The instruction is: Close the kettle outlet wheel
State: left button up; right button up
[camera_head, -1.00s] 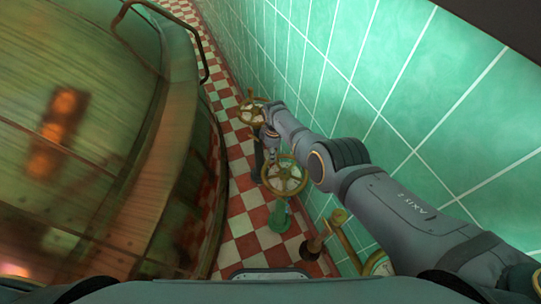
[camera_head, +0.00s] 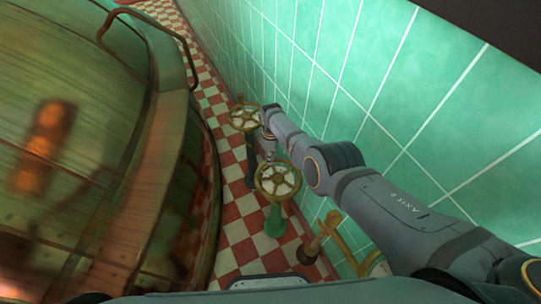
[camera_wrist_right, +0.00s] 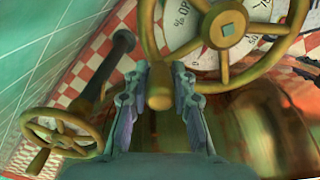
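Two brass handwheels with spokes stand on posts along the wall in the head view: a nearer wheel (camera_head: 278,180) on a green base and a farther wheel (camera_head: 243,116). I cannot tell which is the outlet wheel. My right gripper (camera_head: 269,150) is by the far edge of the nearer wheel, partly hidden there. In the wrist view my right gripper (camera_wrist_right: 160,70) has its fingers on both sides of the handle knob of a large brass wheel (camera_wrist_right: 225,75); whether they press on it is unclear. A white dial (camera_wrist_right: 190,25) with partly hidden lettering lies behind that wheel. My left gripper is not in view.
A large copper kettle (camera_head: 75,150) with a rail fills the left. A green tiled wall (camera_head: 400,110) rises on the right. A narrow red-and-white checkered floor (camera_head: 240,225) runs between them. A smaller brass wheel (camera_wrist_right: 62,140) shows in the wrist view.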

jog(key=o, duration=0.4)
jog(key=shift+w+d, duration=0.1)
jog(key=shift+w, duration=0.05)
jog(key=shift+o, duration=0.2)
jog(key=shift+r, duration=1.25)
notch_tip(320, 180, up, 5)
jog(key=shift+r, duration=0.1)
